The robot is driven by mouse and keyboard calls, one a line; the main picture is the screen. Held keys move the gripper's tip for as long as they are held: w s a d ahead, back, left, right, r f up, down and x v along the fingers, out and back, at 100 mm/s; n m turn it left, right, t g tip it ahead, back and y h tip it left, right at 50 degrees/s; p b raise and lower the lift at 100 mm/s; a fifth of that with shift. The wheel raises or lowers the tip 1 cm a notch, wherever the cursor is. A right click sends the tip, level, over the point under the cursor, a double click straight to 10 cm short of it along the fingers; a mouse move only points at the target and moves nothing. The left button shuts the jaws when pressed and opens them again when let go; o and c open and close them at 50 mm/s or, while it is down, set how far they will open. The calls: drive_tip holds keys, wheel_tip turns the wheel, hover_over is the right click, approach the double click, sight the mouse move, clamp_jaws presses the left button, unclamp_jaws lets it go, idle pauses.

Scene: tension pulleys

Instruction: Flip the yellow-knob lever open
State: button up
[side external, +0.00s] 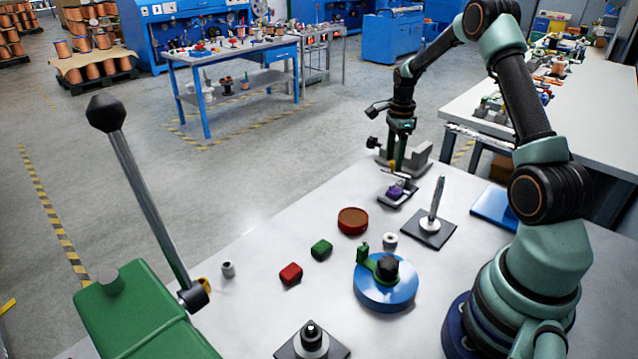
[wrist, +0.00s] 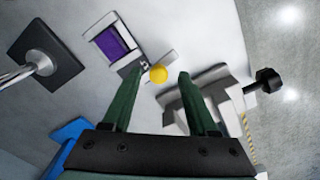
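The yellow knob (wrist: 158,74) is a small ball. It shows in the wrist view between my fingertips, with clear gaps on both sides. It appears small below my gripper (side external: 393,158) in the side view. Beside it is a small device with a purple block (wrist: 115,43) in a pale frame; the device also shows on the table in the side view (side external: 397,192). The lever's shaft is mostly hidden, so its angle is hard to tell. My gripper (wrist: 157,80) is open and empty, its green fingers either side of the knob.
A grey fixture with a black knob (wrist: 268,80) stands close beside my right finger. A metal post on a dark plate (side external: 430,228) stands nearer the camera.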

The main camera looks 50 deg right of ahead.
sight(393, 162)
wheel_tip(393, 162, up, 12)
idle(0.7)
drive_tip(key=shift+a+r, duration=0.1)
